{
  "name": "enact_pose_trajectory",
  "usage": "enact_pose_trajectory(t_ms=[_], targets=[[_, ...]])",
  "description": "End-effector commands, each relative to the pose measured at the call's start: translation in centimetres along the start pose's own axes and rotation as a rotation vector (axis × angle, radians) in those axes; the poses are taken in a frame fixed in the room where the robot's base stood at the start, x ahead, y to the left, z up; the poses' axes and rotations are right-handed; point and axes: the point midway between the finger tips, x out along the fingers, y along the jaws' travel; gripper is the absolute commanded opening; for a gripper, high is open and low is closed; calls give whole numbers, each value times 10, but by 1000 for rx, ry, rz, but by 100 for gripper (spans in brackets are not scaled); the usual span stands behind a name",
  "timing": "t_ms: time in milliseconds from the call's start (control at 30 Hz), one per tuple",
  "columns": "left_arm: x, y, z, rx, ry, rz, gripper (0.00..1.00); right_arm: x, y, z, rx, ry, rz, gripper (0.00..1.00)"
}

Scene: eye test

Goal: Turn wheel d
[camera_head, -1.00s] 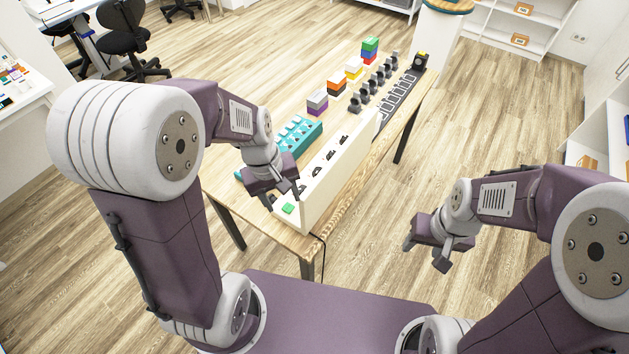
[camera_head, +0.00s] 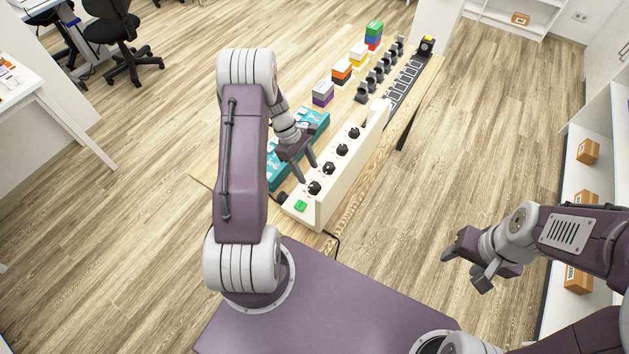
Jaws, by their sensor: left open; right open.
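A long cream panel (camera_head: 347,172) on the table carries a row of several black wheels. The nearest wheel (camera_head: 315,187) is beside the green button (camera_head: 301,206). Further wheels follow up the row: one wheel (camera_head: 329,168), another wheel (camera_head: 342,150) and the far wheel (camera_head: 354,132). Any letters are too small to read, so I cannot tell which is wheel d. My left gripper (camera_head: 307,175) is open, its fingers pointing down close to the two nearest wheels. Contact cannot be told. My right gripper (camera_head: 464,271) is open and empty, over the floor at the right.
Stacked coloured bricks (camera_head: 358,55), a row of grey holders (camera_head: 380,68) and a dark slotted strip (camera_head: 404,82) are further along the table. The floor right of the table is clear.

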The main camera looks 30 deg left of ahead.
Motion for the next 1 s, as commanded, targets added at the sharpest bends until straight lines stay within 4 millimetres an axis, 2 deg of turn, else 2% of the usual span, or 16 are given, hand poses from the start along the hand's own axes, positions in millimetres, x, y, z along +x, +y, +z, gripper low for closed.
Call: enact_pose_trajectory(t_ms=[100,300,433,633,667,833,1000], targets=[[26,-1,1,1,-2,-5,52,-5,0,0,0,0,0,52],[57,-1,1,1,-1,-3,52,-8,0,-1,0,0,0,52],[64,0,0,2,0,-1,52,-8,0,-1,0,0,0,52],[65,0,0,2,1,0,52,-8,0,-1,0,0,0,52],[65,0,0,2,1,0,46,-8,0,-1,0,0,0,52],[64,0,0,2,1,0,0,-8,0,-1,0,0,0,52],[64,0,0,6,1,-2,0,-8,0,-1,0,0,0,52]])
